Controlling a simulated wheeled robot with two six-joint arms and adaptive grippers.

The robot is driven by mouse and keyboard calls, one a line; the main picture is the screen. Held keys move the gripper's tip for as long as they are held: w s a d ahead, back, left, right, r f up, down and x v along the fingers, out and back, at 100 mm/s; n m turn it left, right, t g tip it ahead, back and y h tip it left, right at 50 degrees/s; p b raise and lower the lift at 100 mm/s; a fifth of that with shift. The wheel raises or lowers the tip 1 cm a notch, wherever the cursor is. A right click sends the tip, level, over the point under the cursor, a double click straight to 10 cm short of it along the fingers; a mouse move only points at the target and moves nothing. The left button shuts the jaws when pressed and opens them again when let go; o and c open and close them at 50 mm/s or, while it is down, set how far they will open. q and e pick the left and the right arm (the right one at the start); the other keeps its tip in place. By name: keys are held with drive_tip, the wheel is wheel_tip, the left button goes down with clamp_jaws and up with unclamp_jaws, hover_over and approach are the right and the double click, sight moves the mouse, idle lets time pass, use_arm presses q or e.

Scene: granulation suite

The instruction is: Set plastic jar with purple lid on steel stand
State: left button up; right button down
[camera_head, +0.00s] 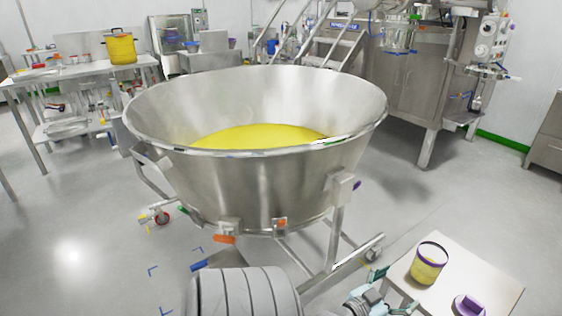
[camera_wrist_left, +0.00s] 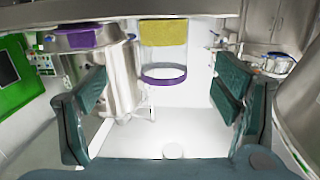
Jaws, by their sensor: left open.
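A clear plastic jar (camera_head: 428,268) with yellow contents and a purple rim stands upright at the lower right of the head view. It stands on a small pale-topped stand (camera_head: 497,279). A purple lid (camera_head: 468,304) lies apart from it on the same top. The left wrist view looks inverted: the jar (camera_wrist_left: 163,52) shows at upper centre and the purple lid (camera_wrist_left: 78,40) at upper left. My left gripper (camera_head: 391,291) is open and empty beside the stand's left edge. Its teal fingers (camera_wrist_left: 160,95) are spread, with the jar beyond them. My right gripper is not visible.
A large steel cone bowl (camera_head: 260,190) with yellow powder on a wheeled frame fills the middle. A side table (camera_head: 80,70) with a yellow pot (camera_head: 120,48) stands back left. Steel machinery (camera_head: 415,85) stands behind at right.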

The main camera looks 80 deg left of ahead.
use_arm(q)
drive_tip(key=s+d+f+m+g+h, duration=0.1)
drive_tip(key=s+d+f+g, duration=0.2)
drive_tip(key=f, duration=0.6)
drive_tip(key=s+f+g+h, duration=0.1)
drive_tip(key=s+f+g, duration=0.1)
drive_tip(key=s+f, duration=0.55)
drive_tip(key=s+d+f+m+g+h, duration=0.1)
drive_tip(key=s+d+f+g, duration=0.2)
drive_tip(key=s+f, duration=0.45)
drive_tip(key=s+d+f+g, duration=0.3)
drive_tip(key=s+f, duration=0.4)
drive_tip(key=f, duration=0.1)
drive_tip(key=s+d+f+g, duration=0.2)
drive_tip(key=s, duration=0.5)
drive_tip(key=s+d+f+g, duration=0.1)
drive_tip(key=s+f+g, duration=0.15)
drive_tip(key=s, duration=0.35)
wheel_tip(320, 180, up, 13)
drive_tip(key=p, duration=1.2)
drive_tip(key=shift+s+d+r+m+p, duration=0.2)
drive_tip(key=shift+d+m+p, duration=0.1)
drive_tip(key=shift+m+p, duration=0.1)
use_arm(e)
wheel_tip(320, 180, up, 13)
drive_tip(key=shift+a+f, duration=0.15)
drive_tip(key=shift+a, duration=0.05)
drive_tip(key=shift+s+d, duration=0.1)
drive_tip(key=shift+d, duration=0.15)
